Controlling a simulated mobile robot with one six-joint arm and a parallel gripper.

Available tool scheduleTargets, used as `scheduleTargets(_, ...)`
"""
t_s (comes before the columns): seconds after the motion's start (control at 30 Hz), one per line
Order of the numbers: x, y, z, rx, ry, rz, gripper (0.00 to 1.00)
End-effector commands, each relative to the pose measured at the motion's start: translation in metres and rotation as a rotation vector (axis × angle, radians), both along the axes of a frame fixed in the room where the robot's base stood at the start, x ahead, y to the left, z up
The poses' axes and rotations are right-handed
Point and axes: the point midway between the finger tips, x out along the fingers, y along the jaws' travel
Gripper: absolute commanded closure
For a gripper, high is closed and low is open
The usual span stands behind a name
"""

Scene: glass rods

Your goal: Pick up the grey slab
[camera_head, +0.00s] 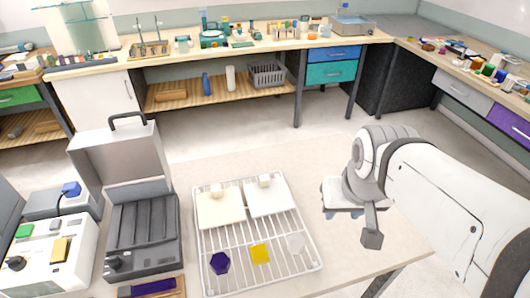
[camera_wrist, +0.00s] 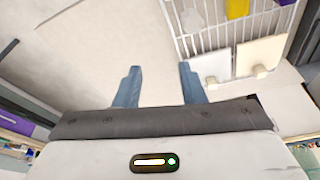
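A wire rack (camera_head: 206,267) stands on the pale table and holds two flat slabs with small knobs. The right slab (camera_head: 270,203) is whitish, the palest grey-white of the two; the left slab (camera_head: 220,213) is cream. No slab looks plainly grey. In the wrist view the whitish slab (camera_wrist: 212,66) lies to the right of my fingers, with the cream slab (camera_wrist: 262,52) beyond it. My gripper (camera_wrist: 158,70) is open and empty, its two blue-grey fingers apart over bare table. In the head view my gripper is right of the rack, its fingertips partly hidden.
On the rack's near half lie a purple hexagon (camera_head: 220,263), a yellow piece (camera_head: 260,253) and a pale small piece (camera_head: 296,243). A grey case with a raised lid (camera_head: 118,160) and a device with buttons (camera_head: 48,250) stand left. The table right of the rack is clear.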

Motion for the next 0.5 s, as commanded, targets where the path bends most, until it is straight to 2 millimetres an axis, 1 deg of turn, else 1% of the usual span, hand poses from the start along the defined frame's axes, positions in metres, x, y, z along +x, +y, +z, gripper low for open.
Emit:
scheduleTargets(0.03,0.0,0.0,0.0,0.0,0.0,0.0,0.64)
scheduleTargets(0.17,0.004,0.001,-0.001,0.007,0.004,-0.016,0.53)
scheduleTargets(0.23,0.013,0.001,-0.002,0.019,0.015,-0.057,0.47)
scheduleTargets(0.27,0.02,0.001,-0.002,0.028,0.021,-0.086,0.47)
scheduleTargets(0.37,0.048,0.011,-0.006,0.065,0.052,-0.206,0.47)
scheduleTargets(0.47,0.087,0.028,-0.014,0.107,0.091,-0.37,0.47)
scheduleTargets(0.5,0.103,0.036,-0.019,0.121,0.109,-0.441,0.47)
